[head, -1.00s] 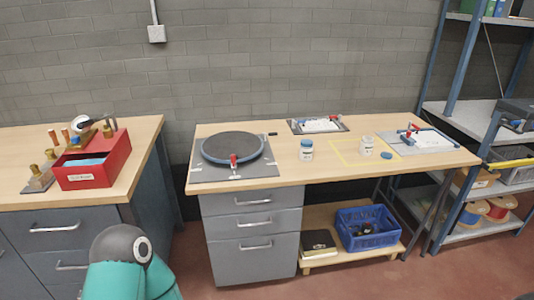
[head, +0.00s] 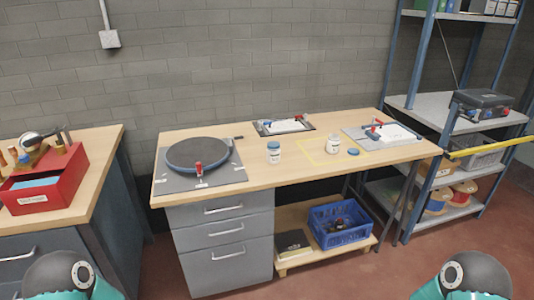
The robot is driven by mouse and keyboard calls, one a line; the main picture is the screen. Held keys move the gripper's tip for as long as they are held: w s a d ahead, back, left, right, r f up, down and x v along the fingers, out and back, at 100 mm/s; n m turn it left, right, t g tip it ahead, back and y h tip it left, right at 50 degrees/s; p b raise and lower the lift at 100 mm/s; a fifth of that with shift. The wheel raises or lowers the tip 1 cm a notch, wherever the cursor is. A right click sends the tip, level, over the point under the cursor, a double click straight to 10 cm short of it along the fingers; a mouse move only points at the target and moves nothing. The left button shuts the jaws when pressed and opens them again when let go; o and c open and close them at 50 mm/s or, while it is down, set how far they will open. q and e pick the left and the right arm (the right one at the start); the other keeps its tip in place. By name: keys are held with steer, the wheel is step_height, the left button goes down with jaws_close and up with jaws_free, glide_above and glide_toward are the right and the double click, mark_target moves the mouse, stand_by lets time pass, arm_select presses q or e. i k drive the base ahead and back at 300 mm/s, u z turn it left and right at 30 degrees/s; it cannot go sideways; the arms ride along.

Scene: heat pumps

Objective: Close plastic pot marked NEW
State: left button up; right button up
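A white plastic pot with a blue lid on it (head: 273,153) stands upright near the front middle of the wooden bench. A second white pot (head: 332,145) stands to its right inside a yellow outlined area and appears to have no lid on. A loose blue lid (head: 353,152) lies on the bench just right of that pot. The lettering on both pots is too small to read, so I cannot tell which is marked NEW. Only rounded teal and dark parts of my two arms show at the bottom edge. Both grippers are out of view, away from the pots.
A round dark turntable (head: 198,153) takes up the bench's left end. A framed tray (head: 284,126) lies at the back and a white board with a clamp (head: 382,134) at the right. A blue crate (head: 341,223) sits below. Metal shelving (head: 443,110) stands right of the bench.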

mark_target(273, 156)
steer(key=i, duration=0.9)
steer(key=z, duration=0.05)
